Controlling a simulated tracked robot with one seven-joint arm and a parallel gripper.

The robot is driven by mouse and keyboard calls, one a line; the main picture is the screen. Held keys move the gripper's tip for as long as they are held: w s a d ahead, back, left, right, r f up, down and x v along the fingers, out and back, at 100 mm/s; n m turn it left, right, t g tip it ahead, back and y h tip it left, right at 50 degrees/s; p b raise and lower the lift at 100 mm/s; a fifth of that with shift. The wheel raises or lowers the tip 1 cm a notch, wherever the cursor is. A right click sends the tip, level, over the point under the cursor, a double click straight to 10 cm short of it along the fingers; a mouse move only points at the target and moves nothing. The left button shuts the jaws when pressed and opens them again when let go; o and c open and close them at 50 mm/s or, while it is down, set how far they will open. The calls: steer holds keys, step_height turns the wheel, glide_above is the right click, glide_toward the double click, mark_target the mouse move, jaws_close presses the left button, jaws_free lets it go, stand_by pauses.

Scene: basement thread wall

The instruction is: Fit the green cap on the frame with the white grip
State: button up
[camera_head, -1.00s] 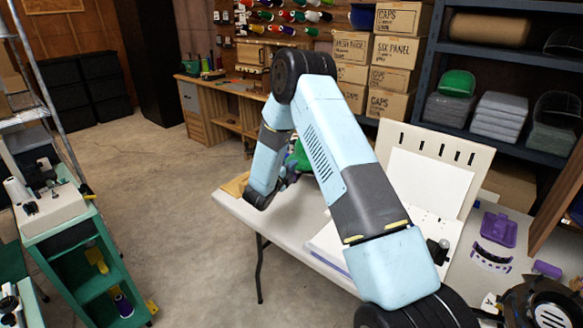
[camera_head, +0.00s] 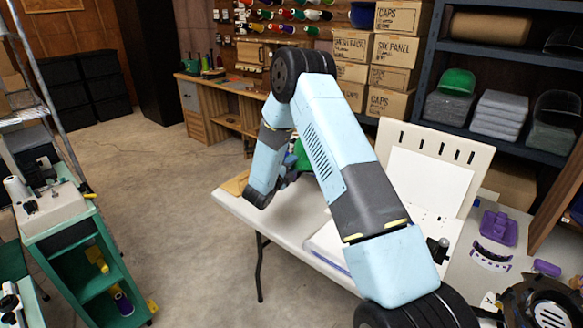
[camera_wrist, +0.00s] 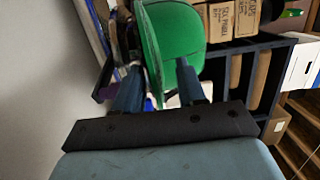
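The green cap (camera_wrist: 176,42) is upright in the wrist view, with its brim edge running down between the two fingers of my gripper (camera_wrist: 158,88). The fingers stand apart, with a gap visible on both sides of the brim. The right finger overlaps the crown in the picture; I cannot tell whether it touches. In the head view the cap (camera_head: 300,155) is mostly hidden behind my arm, over the far left end of the table. A dark and purple piece (camera_wrist: 106,78) is partly hidden behind the left finger. I cannot make out a white grip with certainty.
The white table (camera_head: 228,198) lies under my arm. A slotted upright board (camera_head: 437,150), a purple holder (camera_head: 498,228) and a curved purple and white piece (camera_head: 491,257) are at the right. Stacked cap boxes (camera_head: 398,52) and a dark shelf (camera_head: 500,130) stand behind.

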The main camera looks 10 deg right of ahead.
steer(key=shift+s+a, duration=0.1)
steer(key=v, duration=1.3)
steer(key=w+r+n+t+y, duration=0.1)
steer(key=w+r+n+y, duration=0.2)
steer(key=r, duration=0.4)
steer(key=w+r+n+y, duration=0.1)
steer(key=r+n+y, duration=0.25)
steer(key=r, duration=0.35)
steer(key=s+a+r+n+y, duration=0.1)
steer(key=s+r+n+y, duration=0.65)
steer(key=r, duration=0.45)
steer(key=s+d+r+n+g, duration=0.1)
steer(key=s+d+n+g, duration=0.1)
steer(key=s, duration=1)
steer(key=s+d+r+n+g, duration=0.2)
steer(key=s+d+n, duration=0.3)
steer(key=s, duration=0.6)
steer(key=s+d+r+n+g+h, duration=0.1)
steer(key=s+n, duration=0.5)
steer(key=s, duration=0.6)
steer(key=d+r+g, duration=0.1)
steer(key=d+g, duration=0.1)
steer(key=g, duration=0.1)
steer(key=shift+s+d+r, duration=0.2)
steer(key=shift+s+d, duration=0.15)
steer(key=shift+c, duration=0.3)
